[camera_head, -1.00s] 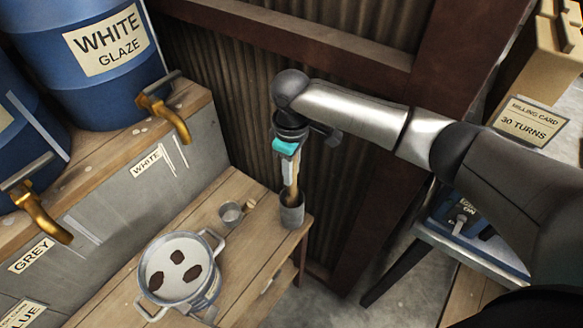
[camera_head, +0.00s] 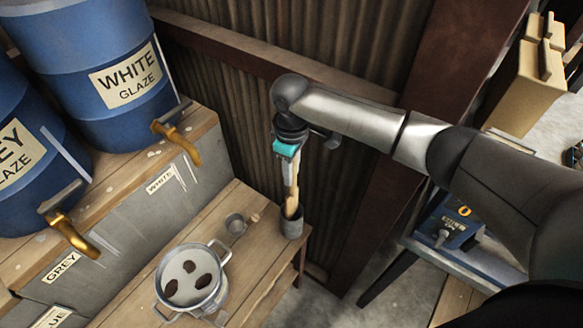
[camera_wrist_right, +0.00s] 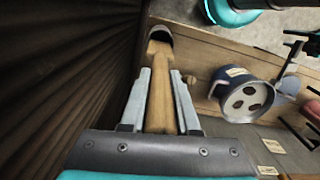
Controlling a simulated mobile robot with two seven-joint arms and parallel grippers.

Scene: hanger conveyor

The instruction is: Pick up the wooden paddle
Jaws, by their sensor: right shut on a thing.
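The wooden paddle (camera_head: 291,199) stands nearly upright, its lower end inside a grey cup (camera_head: 292,226) at the table's corner. My right gripper (camera_head: 288,168) is shut on the paddle's upper part, above the cup. In the right wrist view, the paddle (camera_wrist_right: 160,92) lies between the two grey fingers of the right gripper (camera_wrist_right: 162,78). Its far end reaches the dark mouth of the cup (camera_wrist_right: 162,32). The cup hides the paddle's lowest part. My left gripper is not in view.
A two-handled pot (camera_head: 190,253) with pale contents and dark ovals stands on the wooden table (camera_head: 253,262). Blue barrels (camera_head: 84,40) with brass taps are at left. A corrugated wall (camera_head: 245,110) rises close behind the paddle.

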